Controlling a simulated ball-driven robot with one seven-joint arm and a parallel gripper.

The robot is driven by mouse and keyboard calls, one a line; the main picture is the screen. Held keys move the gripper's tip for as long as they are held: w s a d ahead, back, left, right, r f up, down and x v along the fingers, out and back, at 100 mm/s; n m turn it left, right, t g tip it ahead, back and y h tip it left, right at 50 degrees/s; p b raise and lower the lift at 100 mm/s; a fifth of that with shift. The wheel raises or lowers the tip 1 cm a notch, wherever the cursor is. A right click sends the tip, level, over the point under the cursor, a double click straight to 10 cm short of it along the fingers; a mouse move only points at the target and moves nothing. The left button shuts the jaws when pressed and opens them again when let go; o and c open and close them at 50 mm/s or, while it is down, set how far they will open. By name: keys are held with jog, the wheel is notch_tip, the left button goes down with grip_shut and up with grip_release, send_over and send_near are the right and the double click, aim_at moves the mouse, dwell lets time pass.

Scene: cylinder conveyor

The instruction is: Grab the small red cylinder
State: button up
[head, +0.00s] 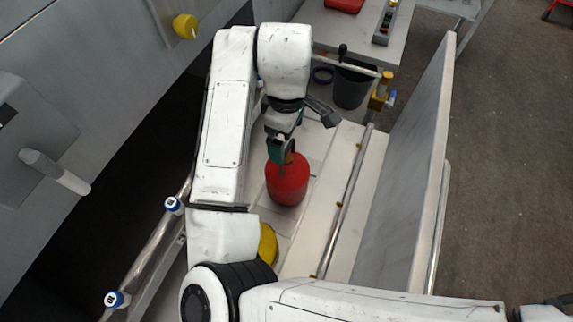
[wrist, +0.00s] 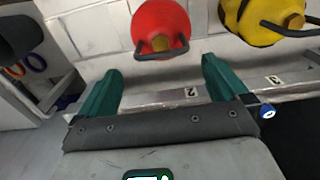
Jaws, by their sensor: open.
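The small red cylinder (head: 288,182) stands upright on the pale conveyor surface in the head view, with a brass-coloured valve on top. It also shows at the top middle of the wrist view (wrist: 160,24), with a dark handle loop towards me. My gripper (head: 279,158) is just above and beside the cylinder's top in the head view. In the wrist view my gripper (wrist: 158,72) has two green fingers spread wide and nothing between them. The red cylinder lies ahead of the fingertips, roughly centred between them. Whether a finger touches it I cannot tell.
A yellow cylinder (head: 268,244) stands close to the red one, partly behind my arm; it also shows at the wrist view's upper right (wrist: 268,20). A metal rail (head: 345,205) and a tall grey panel (head: 405,185) run along the right. A dark bin (head: 351,85) stands beyond.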

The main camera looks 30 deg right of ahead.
aim_at(288, 158)
notch_tip(288, 158, down, 5)
jog(key=shift+f, duration=0.1)
jog(key=shift+s+f, duration=0.15)
jog(key=shift+f, duration=2.4)
jog(key=shift+c, duration=0.4)
jog(key=c, duration=1.7)
jog(key=shift+s, duration=0.1)
jog(key=shift+c, duration=0.2)
